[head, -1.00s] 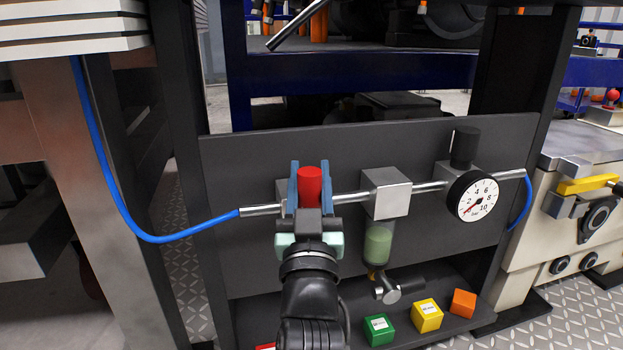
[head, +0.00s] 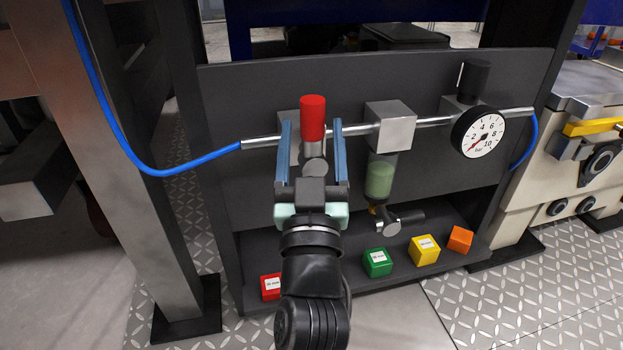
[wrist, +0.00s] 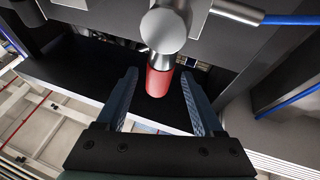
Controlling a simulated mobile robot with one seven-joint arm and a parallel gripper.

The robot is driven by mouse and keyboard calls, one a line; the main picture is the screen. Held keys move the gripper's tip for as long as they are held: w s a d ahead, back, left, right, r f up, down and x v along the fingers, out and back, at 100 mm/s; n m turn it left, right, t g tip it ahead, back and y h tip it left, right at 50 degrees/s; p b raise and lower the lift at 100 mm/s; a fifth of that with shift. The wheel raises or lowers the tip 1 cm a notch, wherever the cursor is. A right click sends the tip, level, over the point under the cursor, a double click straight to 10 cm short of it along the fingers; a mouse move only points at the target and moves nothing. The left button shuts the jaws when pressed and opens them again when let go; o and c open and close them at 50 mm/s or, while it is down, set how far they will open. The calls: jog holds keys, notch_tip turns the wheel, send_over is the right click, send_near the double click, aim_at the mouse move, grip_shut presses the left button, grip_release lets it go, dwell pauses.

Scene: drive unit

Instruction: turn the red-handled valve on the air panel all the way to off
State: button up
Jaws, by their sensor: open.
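The valve's red handle (head: 313,112) stands upright on the air panel (head: 230,100), above its round silver hub (head: 315,168), on the left part of the metal pipe. My gripper (head: 311,124) is open, with one blue finger on each side of the handle's line and its tips below the handle's top. In the wrist view the red handle (wrist: 159,82) shows between the two fingertips (wrist: 158,74), with a visible gap on both sides. The silver hub (wrist: 165,30) lies above it there. Whether the handle is within finger depth is hard to tell.
Right of the valve are a silver block (head: 390,128) with a green bowl (head: 380,180) and a pressure gauge (head: 478,132), its red needle at the low end. Several coloured cubes lie on the ledge below, including a green one (head: 377,262). A blue hose (head: 120,130) runs left.

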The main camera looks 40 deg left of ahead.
jog(key=b+v, duration=0.2)
jog(key=v, duration=0.5)
jog(key=shift+s, duration=0.2)
jog(key=shift+f, duration=0.1)
